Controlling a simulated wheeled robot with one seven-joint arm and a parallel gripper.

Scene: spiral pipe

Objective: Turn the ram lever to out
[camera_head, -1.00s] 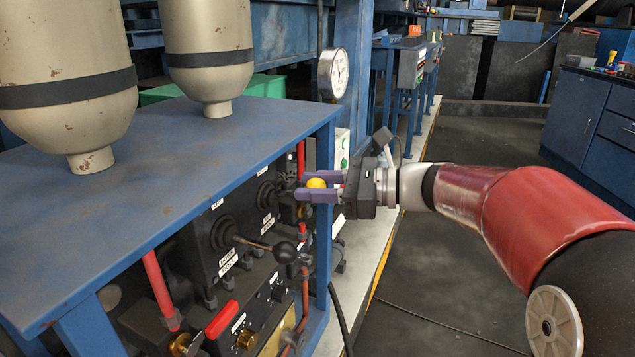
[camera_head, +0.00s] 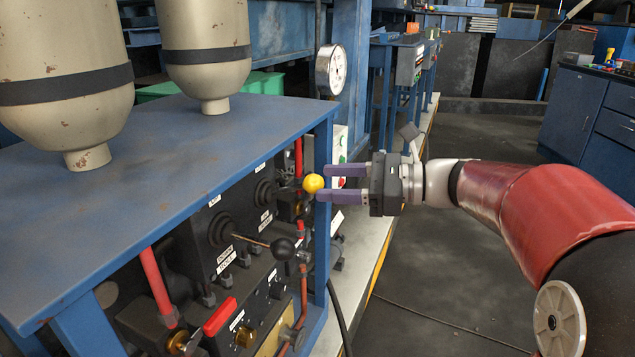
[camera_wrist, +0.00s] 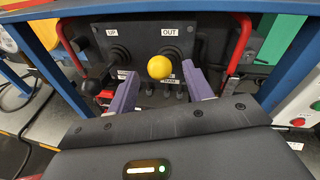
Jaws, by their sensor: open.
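A lever with a yellow ball knob (camera_head: 313,183) sticks out from the dark valve block (camera_head: 196,255), towards its far end. In the wrist view the yellow knob (camera_wrist: 159,67) shows below the OUT label, in line with the gap between my fingers. My gripper (camera_head: 323,184) is open, its purple fingertips at the knob's near side; I cannot tell whether they touch it. A second lever with a black ball knob (camera_head: 283,250) stands nearer the camera; it also shows below the UP label in the wrist view, at left. The yellow knob hides part of its own rod.
The blue bench frame's post (camera_head: 322,240) stands close beside my gripper. A pressure gauge (camera_head: 331,70) is above. Red pipes flank the levers in the wrist view. A box with buttons (camera_wrist: 300,112) is at right. Open floor lies to the right.

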